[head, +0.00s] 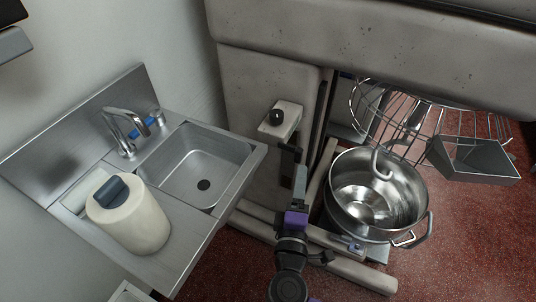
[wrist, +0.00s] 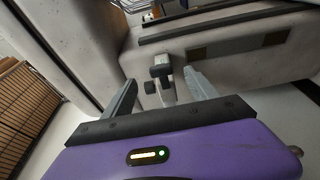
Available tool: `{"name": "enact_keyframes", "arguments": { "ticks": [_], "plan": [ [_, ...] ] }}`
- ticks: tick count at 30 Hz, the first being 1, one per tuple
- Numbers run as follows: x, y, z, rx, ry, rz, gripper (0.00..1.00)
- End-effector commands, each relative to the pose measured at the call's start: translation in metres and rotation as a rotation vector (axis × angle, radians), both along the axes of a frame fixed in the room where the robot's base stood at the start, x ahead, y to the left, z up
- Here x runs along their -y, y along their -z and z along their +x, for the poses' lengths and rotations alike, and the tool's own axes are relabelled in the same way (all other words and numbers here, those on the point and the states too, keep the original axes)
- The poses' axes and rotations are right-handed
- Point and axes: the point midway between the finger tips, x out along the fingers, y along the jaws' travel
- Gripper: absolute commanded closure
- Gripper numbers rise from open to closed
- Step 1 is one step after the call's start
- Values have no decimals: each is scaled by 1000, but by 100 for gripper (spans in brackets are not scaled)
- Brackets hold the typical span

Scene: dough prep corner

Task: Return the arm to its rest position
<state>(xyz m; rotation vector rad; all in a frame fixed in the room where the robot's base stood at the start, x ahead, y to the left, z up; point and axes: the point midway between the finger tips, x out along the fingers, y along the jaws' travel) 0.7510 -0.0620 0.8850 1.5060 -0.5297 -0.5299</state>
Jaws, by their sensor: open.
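My gripper (head: 299,172) is in front of the large grey mixer (head: 260,90), to the left of its steel bowl (head: 380,196). In the wrist view my gripper (wrist: 162,88) shows its two grey fingers spread wide, with nothing held between them. Beyond the fingers a lever with dark ends (wrist: 160,72) on the mixer's body shows in the gap. I cannot tell how far it is from the fingertips. In the head view my purple gripper body and dark arm come up from the bottom edge.
A steel sink (head: 205,165) with a tap (head: 127,130) stands at the left. A cream canister with a dark lid handle (head: 130,215) stands on its drainboard. The mixer's wire guard (head: 400,120) and chute (head: 475,160) overhang at the right. Red floor (head: 470,240) is clear at lower right.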

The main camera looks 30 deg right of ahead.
Motion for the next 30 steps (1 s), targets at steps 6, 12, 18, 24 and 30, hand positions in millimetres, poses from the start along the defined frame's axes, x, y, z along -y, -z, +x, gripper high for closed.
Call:
{"name": "enact_keyframes", "arguments": {
  "ticks": [6, 12, 18, 24, 30],
  "plan": [
    [0, 0, 0, 0, 0, 0, 33],
    [0, 0, 0, 0, 0, 0, 33],
    [-21, 5, 15, 6, -105, 72, 33],
    [-70, 25, 10, 10, -359, 372, 33],
    [-103, 35, -52, 31, -553, 748, 33]
  ]
}}
